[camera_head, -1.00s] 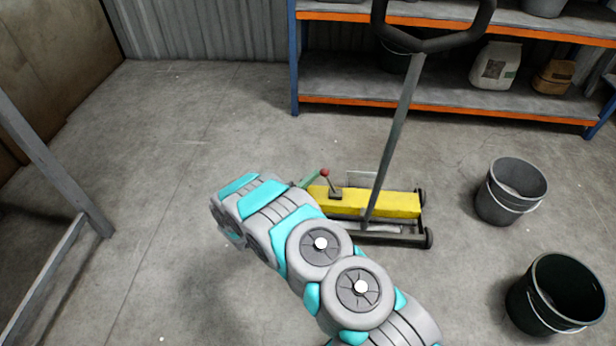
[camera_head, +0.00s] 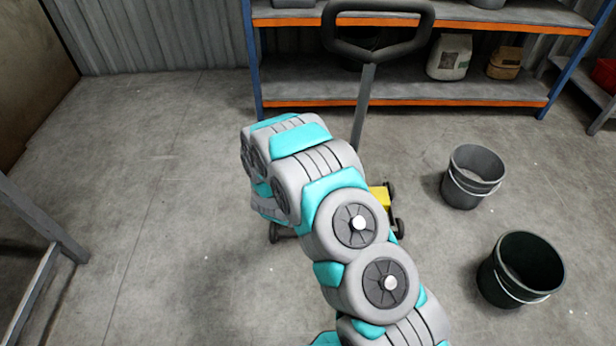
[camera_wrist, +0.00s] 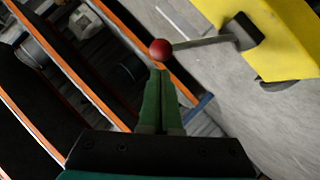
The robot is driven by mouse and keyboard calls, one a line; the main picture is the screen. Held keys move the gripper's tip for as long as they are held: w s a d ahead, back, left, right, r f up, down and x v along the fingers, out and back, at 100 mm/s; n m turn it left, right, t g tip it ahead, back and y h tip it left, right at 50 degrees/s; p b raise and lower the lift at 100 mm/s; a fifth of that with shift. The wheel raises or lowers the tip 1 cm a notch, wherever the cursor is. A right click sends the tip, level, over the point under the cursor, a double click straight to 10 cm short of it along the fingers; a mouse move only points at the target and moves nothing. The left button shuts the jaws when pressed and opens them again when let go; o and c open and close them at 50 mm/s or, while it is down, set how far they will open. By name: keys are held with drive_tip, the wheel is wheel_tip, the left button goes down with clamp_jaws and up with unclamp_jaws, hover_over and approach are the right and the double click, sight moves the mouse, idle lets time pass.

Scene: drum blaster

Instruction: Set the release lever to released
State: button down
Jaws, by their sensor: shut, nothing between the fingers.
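The release lever is a grey rod with a red ball knob (camera_wrist: 160,50), seen in the wrist view. Its rod (camera_wrist: 203,42) runs right to a dark bracket on the yellow body (camera_wrist: 275,35) of the wheeled machine. My gripper (camera_wrist: 161,75) has green fingers, shut and empty, with their tips just below the red knob in the picture. I cannot tell whether they touch it. In the head view my arm hides the lever and most of the machine; a bit of the yellow body (camera_head: 380,195) and the looped handle (camera_head: 365,90) show.
A blue and orange shelf (camera_head: 420,103) stands behind the machine. A grey bucket (camera_head: 473,178) and a dark bucket (camera_head: 520,270) stand on the floor to the right. A grey metal frame (camera_head: 40,215) stands at the left. The floor between the frame and my arm is clear.

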drive_tip(key=shift+d+f, duration=0.25)
drive_tip(key=shift+d, duration=0.45)
drive_tip(key=shift+s, duration=0.1)
